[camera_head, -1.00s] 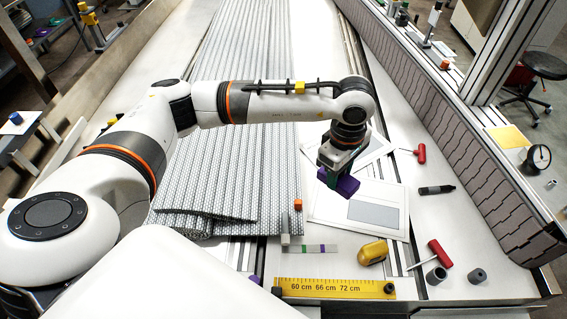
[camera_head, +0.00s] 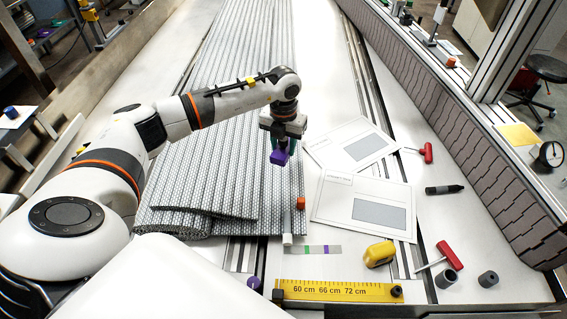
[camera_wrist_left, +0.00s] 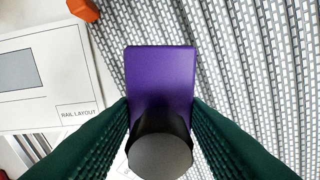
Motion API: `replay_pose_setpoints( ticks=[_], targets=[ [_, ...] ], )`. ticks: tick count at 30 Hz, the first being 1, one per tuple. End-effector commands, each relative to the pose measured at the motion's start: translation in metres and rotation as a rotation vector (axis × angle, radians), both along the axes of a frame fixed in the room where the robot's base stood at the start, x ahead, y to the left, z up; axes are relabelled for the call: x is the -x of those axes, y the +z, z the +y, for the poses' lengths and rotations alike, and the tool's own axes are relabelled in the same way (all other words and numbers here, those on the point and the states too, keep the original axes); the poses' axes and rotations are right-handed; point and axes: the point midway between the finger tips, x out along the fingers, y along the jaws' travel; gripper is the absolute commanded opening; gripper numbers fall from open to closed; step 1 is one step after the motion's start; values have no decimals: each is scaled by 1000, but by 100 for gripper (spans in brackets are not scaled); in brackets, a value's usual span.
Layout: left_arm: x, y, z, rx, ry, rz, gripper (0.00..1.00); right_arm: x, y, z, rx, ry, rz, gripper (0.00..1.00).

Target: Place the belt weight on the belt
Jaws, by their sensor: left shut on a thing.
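A purple block with a dark, grey-capped knob is the belt weight (camera_head: 279,157). My left gripper (camera_head: 282,143) is shut on it and holds it in the air over the right edge of the grey patterned belt (camera_head: 215,160). In the left wrist view the purple weight (camera_wrist_left: 160,80) sits between the green ribbed fingers (camera_wrist_left: 160,125), with the belt (camera_wrist_left: 250,60) behind it. The belt lies in long folds, with a loose end at the front. My right gripper does not show.
Two white sheets (camera_head: 335,205) lie right of the belt, with an orange block (camera_head: 300,203) beside it. A yellow ruler (camera_head: 320,290), a yellow tape measure (camera_head: 380,254), red-handled tools (camera_head: 450,254) and dark cylinders (camera_head: 488,279) lie at the front right.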

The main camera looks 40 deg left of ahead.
Motion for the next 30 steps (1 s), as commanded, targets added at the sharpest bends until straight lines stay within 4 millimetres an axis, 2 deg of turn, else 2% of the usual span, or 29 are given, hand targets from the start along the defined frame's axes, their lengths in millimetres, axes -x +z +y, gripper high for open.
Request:
replay_pose_setpoints(
  ticks=[3, 11, 18, 30],
  targets=[
    [-1, -17, 0, 2, 1, -1, 0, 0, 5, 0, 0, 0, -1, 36],
    [-1, -36, -1, 2, -3, -4, 0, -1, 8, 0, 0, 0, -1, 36],
    [-1, -65, -1, 2, -3, -4, 0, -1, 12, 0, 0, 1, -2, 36],
    [-1, -72, 0, 2, -4, -6, 0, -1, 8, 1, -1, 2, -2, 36]
  ],
)
